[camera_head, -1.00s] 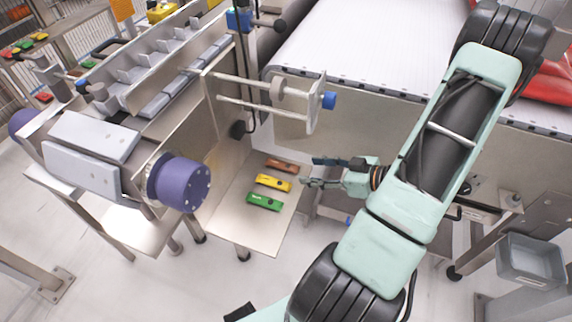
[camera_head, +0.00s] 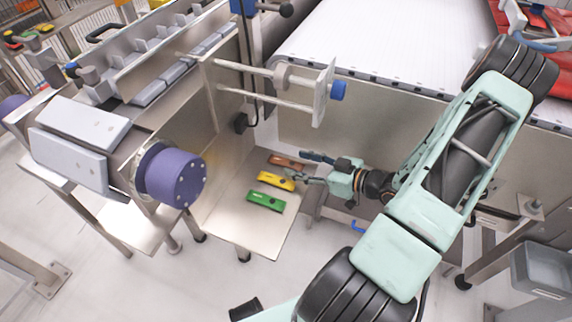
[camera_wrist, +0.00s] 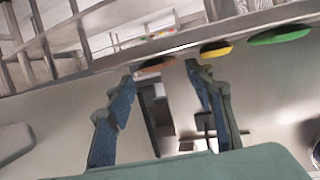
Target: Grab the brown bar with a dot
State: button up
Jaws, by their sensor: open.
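The brown bar (camera_head: 285,161) lies on a metal shelf, the farthest of three bars in the head view. A yellow bar (camera_head: 276,181) and a green bar (camera_head: 265,201) lie nearer. In the wrist view the brown bar (camera_wrist: 155,65) shows beyond and between the fingertips, with a finger partly in front of it. A dot on it is too small to make out. My gripper (camera_head: 312,167) is open and empty, just right of the brown bar. In the wrist view its two blue fingers (camera_wrist: 162,73) are spread apart.
The metal shelf (camera_head: 240,222) holds the bars, with bare room at its front. A purple cylinder (camera_head: 171,177) stands at the left. Rods with a blue knob (camera_head: 337,91) jut out above the shelf. A white conveyor (camera_head: 400,45) lies behind, with a vertical panel below it.

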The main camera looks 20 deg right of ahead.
aim_at(286, 163)
jog(key=shift+x, duration=1.35)
jog(key=c, duration=1.3)
jog(key=shift+c, duration=0.2)
